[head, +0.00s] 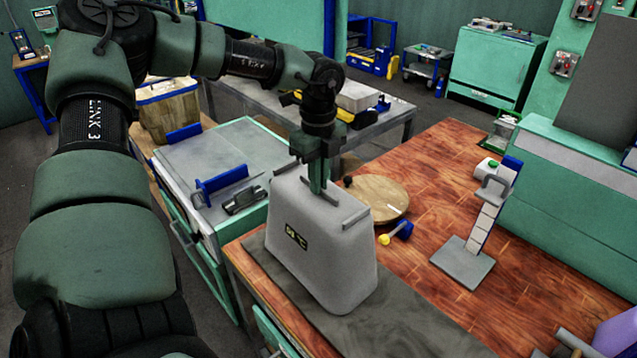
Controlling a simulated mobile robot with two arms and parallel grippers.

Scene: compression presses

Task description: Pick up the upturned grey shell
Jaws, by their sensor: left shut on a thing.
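The upturned grey shell (322,247) stands on a dark mat (400,325) near the left edge of the wooden table. It has a small black label with yellow marks on its front face and raised bars on top. My left gripper (318,186) points straight down over the top of the shell and is shut on it there. The shell looks upright; whether its bottom edge touches the mat is hard to tell.
A round wooden board (378,197) lies just behind the shell, with a yellow-and-blue tool (397,234) beside it. A grey stand (480,225) is further right. Bare wood lies right of the mat.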

